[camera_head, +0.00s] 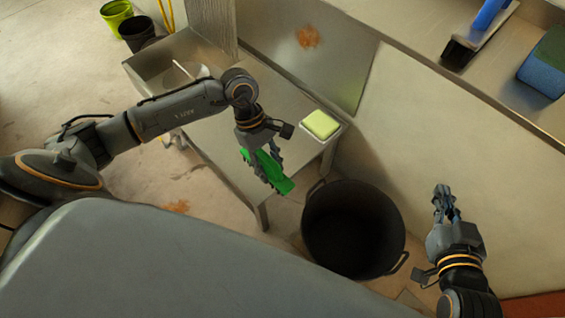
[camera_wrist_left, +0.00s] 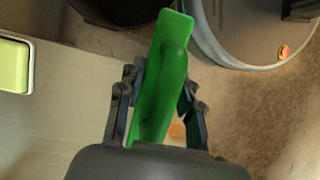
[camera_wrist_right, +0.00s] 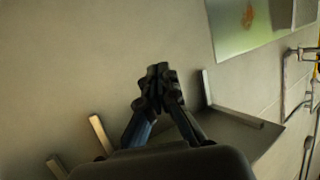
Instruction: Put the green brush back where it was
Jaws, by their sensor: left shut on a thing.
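The green brush (camera_head: 284,185) is held between the fingers of my left gripper (camera_head: 262,168), above the front part of the metal table (camera_head: 225,150). In the left wrist view the green brush (camera_wrist_left: 167,85) runs lengthwise between both fingers and sticks out beyond them. My right gripper (camera_head: 445,196) is raised in front of the pale wall at the right, away from the brush. In the right wrist view its fingertips (camera_wrist_right: 158,82) are together with nothing seen between them.
A yellow-green sponge (camera_head: 320,124) lies in a tray at the table's right corner. A black bin (camera_head: 352,228) stands on the floor beside the table. A metal shelf (camera_head: 480,85) at upper right bears a blue-handled brush (camera_head: 490,18) and a blue-green block (camera_head: 546,68).

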